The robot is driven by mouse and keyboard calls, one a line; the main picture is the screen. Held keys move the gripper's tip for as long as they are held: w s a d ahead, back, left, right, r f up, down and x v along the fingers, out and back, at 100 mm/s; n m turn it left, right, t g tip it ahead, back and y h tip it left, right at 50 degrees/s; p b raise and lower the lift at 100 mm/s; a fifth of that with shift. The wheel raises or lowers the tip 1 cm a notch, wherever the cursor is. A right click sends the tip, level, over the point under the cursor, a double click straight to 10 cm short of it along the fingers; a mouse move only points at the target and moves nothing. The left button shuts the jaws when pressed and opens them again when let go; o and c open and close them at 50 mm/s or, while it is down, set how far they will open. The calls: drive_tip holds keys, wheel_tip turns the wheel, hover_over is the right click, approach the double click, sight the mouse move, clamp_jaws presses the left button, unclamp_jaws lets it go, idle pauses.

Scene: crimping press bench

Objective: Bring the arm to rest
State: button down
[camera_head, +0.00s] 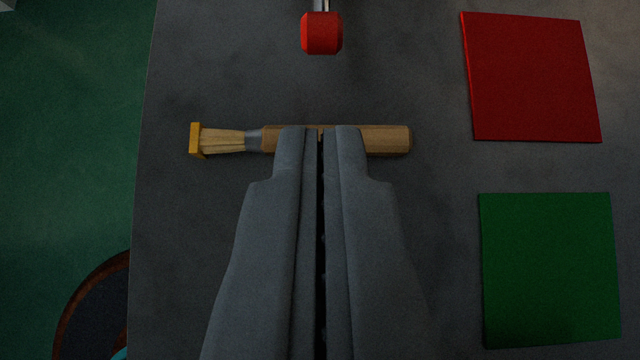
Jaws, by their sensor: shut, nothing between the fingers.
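My gripper (320,132) comes up from the bottom middle of the head camera view. Its two grey fingers are shut, with only a thin dark slit between them and nothing held. The fingertips overlap a wooden-handled brush (386,140) in the picture and hide the middle of its handle. The brush lies crosswise on the dark grey bench top (220,250), with its pale bristles and yellow end at the left. I cannot tell how far the fingertips are above the brush.
A red knob on a metal rod (321,33) is at the top middle, ahead of the fingertips. A red square (530,78) and a green square (550,270) lie at the right. Green floor (65,140) shows past the bench's left edge, with a dark brown-rimmed round object (97,312) below.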

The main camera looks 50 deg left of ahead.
idle(0.3)
drive_tip(key=s+d+r+m+t+h, duration=0.2)
drive_tip(key=s+r+m+t+h, duration=0.1)
drive_tip(key=s, duration=0.4)
drive_tip(key=s+d+r+m+t+h, duration=0.3)
drive_tip(key=s+r+m+t+h, duration=0.1)
drive_tip(key=s+m+t, duration=0.3)
drive_tip(key=shift+s+d+r+t, duration=0.25)
drive_tip(key=shift+s+r+t, duration=0.1)
drive_tip(key=shift+r+t, duration=0.45)
